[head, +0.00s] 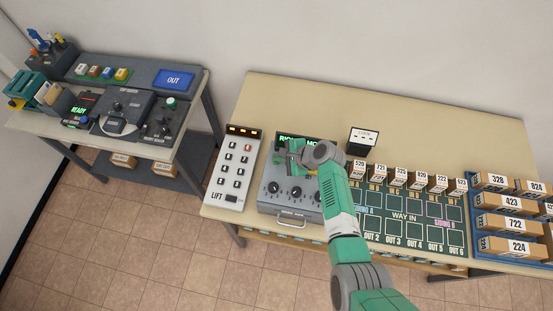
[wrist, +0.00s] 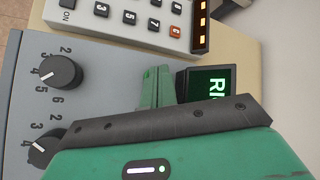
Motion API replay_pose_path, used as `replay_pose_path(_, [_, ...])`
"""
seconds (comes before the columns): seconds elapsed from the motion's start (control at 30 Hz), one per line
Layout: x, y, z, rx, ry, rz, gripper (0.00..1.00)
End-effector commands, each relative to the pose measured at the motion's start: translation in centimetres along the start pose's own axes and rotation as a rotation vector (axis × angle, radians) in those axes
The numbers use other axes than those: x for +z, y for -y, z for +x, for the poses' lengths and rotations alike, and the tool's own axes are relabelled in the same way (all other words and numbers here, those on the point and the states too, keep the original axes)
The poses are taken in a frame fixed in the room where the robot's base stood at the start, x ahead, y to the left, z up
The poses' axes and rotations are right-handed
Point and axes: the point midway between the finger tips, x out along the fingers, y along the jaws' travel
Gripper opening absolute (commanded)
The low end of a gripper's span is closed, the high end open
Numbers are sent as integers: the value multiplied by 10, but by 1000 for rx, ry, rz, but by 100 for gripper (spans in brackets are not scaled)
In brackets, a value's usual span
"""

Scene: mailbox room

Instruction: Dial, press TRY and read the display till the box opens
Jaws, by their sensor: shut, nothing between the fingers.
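The grey lock box (head: 258,192) stands on the table with a row of dark dials on its sloped front and a handle (head: 292,222) below. Its display (head: 287,139) at the back shows green text starting "RIGHT MO", the rest hidden by my arm. In the wrist view two dials (wrist: 61,72) (wrist: 45,148) show with numbers around them, and the display (wrist: 210,88) shows "RI". My gripper (head: 292,152) is shut and empty, above the box's upper part near the display. In the wrist view its green fingers (wrist: 155,86) are together. The TRY button is not visible.
A white LIFT keypad (head: 233,168) stands just left of the box. A green sorting mat (head: 405,217) with small numbered boxes behind it lies to the right, then a blue rack (head: 483,238) of parcels. A card stand (head: 362,140) is behind. A second bench (head: 190,140) stands left.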

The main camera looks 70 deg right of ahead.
Motion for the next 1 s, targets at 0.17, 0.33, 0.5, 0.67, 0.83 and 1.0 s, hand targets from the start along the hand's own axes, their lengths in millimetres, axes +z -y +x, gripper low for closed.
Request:
replay_pose_path(0.17, [-1,-2,2,0,0,0,0])
replay_pose_path(0.33, [-2,-2,2,0,0,0,0])
replay_pose_path(0.5, [-2,-2,2,0,0,0,0])
replay_pose_path(0.67, [2,2,-2,0,0,0,0])
replay_pose_path(0.83, [7,7,-10,1,0,0,0])
replay_pose_path(1.0, [7,6,-10,1,0,0,0])
